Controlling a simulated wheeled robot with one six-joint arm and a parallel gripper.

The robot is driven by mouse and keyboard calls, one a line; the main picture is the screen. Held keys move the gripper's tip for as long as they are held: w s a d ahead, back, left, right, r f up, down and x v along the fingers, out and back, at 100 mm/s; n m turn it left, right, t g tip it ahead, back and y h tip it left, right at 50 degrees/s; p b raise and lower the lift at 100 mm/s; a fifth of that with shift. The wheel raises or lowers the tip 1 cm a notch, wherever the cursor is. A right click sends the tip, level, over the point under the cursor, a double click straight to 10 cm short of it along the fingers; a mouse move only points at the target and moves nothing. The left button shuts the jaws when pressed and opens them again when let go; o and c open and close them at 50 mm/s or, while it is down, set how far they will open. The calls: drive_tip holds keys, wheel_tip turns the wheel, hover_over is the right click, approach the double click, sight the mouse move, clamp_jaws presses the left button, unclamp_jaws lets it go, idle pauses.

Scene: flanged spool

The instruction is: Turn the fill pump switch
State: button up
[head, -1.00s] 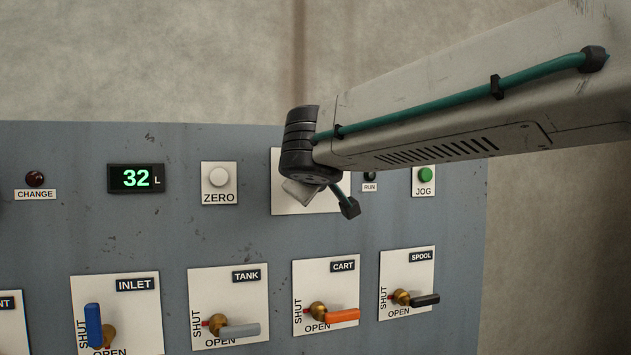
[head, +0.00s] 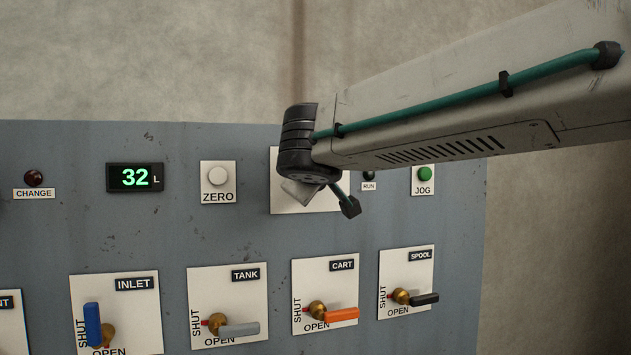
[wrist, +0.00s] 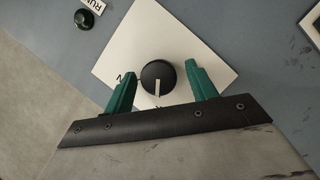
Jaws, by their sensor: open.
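The switch is a round black knob (wrist: 158,77) with a white pointer line, on a white plate (wrist: 130,48) in the wrist view. The pointer points toward the gripper's palm. Part of a letter shows left of the knob; the rest of its label is hidden. My gripper (wrist: 158,82) is open, with one green finger on each side of the knob and a gap visible on both sides. I cannot tell how deep the fingertips reach. In the head view my arm hides the knob, and only parts of its white plate (head: 281,206) show.
The display (head: 135,177) reads 32 L. The white ZERO button (head: 218,176), RUN lamp (head: 369,176) and green JOG button (head: 424,174) flank the plate. Below are the blue INLET (head: 93,325), grey TANK (head: 240,329), orange CART (head: 342,314) and black SPOOL (head: 424,299) handles.

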drive_tip(key=v, duration=0.7)
drive_tip(key=s+d+f+m+g+h, duration=0.1)
drive_tip(key=s+d+f+g, duration=0.35)
drive_tip(key=d+f, duration=0.35)
drive_tip(key=s+d+f+m+g+h, duration=0.15)
drive_tip(key=s+d+f+g, duration=0.35)
drive_tip(key=f, duration=0.6)
drive_tip(key=s+d+f+m+g+y, duration=0.1)
drive_tip(key=s+d+f+m+g, duration=0.1)
drive_tip(key=s+d+f, duration=0.4)
drive_tip(key=s+d+f+m+g+y, duration=0.2)
drive_tip(key=s+d+f+m, duration=0.3)
drive_tip(key=s, duration=0.7)
drive_tip(key=shift+d+f, duration=0.65)
